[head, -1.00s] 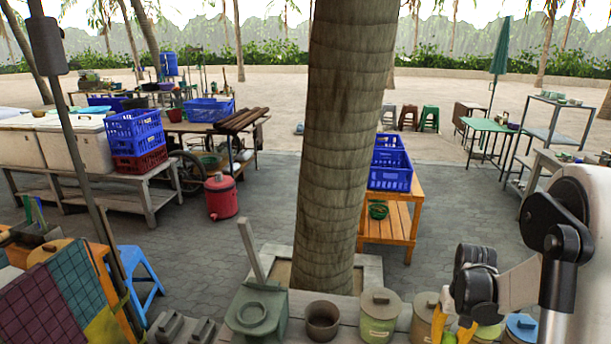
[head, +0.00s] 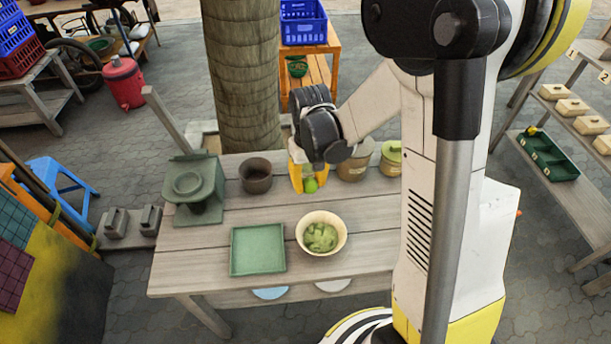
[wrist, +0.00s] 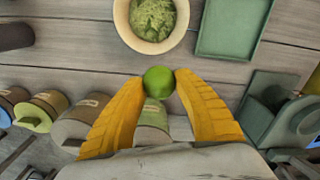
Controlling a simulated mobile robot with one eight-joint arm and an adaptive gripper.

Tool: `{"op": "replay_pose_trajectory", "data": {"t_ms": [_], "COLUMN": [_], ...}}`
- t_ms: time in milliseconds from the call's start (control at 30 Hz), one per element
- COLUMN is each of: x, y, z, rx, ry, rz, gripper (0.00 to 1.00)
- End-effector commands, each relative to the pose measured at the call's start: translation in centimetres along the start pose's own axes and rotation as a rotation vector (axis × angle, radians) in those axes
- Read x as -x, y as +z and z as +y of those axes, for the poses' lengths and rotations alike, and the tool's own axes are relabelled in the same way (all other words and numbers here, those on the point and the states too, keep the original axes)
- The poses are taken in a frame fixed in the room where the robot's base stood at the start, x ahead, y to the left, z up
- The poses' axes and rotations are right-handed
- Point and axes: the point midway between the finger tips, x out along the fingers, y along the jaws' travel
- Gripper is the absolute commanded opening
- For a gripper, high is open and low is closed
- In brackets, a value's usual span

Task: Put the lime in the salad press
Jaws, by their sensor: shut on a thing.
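My gripper (head: 309,180) is shut on the bright green lime (head: 310,185), above the wooden table's far side. In the wrist view the lime (wrist: 158,82) sits between the tips of the yellow fingers (wrist: 158,90). The salad press (head: 190,188), as I take it, is the grey-green device with a round opening and an upright handle. It stands at the table's left end, left of my gripper, apart from it. In the wrist view it shows at the right edge (wrist: 285,112). The inside of its opening is not clear.
A cream bowl with green contents (head: 342,233) and a green square tray (head: 235,250) stand at the table's front. A brown mortar (head: 256,175) stands between press and gripper. Lidded pots (head: 391,158) stand right of the gripper. A tree trunk (head: 240,80) rises behind.

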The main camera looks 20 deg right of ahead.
Motion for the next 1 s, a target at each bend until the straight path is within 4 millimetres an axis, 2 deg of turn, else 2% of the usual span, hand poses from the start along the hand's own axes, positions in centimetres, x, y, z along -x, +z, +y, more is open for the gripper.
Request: {"op": "replay_pose_trajectory", "data": {"t_ms": [33,200,300,367,467,800,1000], "x": [-0.3,-1.6,-2.2,-2.5,-3.6,-8.5,-9.6], "y": [0.6,2.9,4.1,4.4,3.9,-0.9,-2.2], "z": [2.2,8.0,10.1,10.7,10.1,3.7,2.0], "rx": [-0.008,0.008,0.017,0.022,0.029,0.031,0.027], "ry": [0.0,0.0,0.0,0.0,0.0,0.0,0.0], "rz": [0.0,0.0,0.0,0.0,0.0,0.0,0.0], "gripper": [0.02,0.02,0.02,0.02,0.02,0.02,0.02]}}
